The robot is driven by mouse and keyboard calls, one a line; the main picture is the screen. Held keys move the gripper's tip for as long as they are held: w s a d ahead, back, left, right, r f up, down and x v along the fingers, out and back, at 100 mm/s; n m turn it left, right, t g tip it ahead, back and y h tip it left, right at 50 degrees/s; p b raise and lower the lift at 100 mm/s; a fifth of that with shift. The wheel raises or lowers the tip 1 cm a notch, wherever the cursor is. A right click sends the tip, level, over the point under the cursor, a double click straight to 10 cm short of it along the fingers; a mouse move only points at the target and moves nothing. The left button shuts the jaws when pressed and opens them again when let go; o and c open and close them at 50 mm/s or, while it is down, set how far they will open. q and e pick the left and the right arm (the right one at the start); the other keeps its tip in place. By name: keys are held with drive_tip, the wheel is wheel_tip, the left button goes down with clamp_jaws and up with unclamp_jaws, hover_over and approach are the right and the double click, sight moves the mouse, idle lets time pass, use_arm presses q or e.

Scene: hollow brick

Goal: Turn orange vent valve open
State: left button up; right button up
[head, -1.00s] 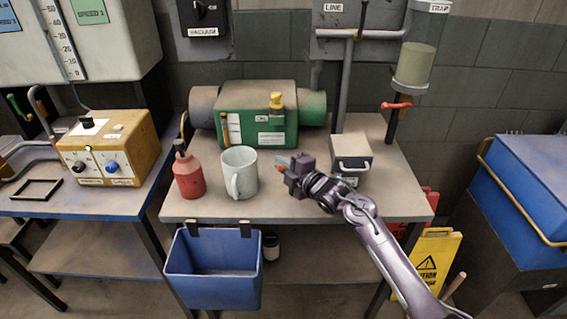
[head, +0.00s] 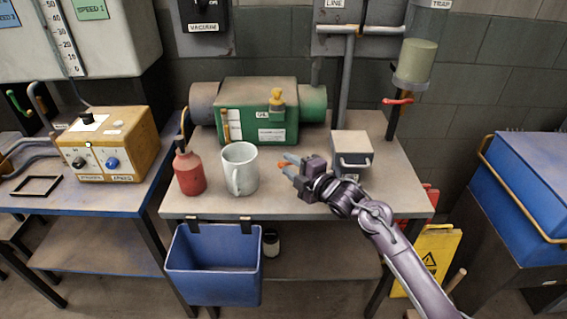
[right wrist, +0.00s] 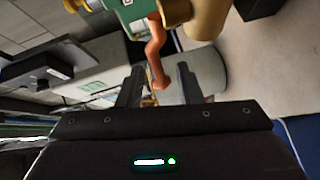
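My left gripper is not in view.
A red bottle (head: 189,173) stands left of the mug. A grey box with a handle (head: 351,152) stands behind my right wrist. A red handle (head: 398,101) is on the post at right. A blue bin (head: 213,266) hangs on the bench front.

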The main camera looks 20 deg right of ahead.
sight(287, 165)
drive_tip(key=shift+v, duration=1.9)
drive_tip(key=shift+a, duration=0.1)
drive_tip(key=shift+c, duration=0.2)
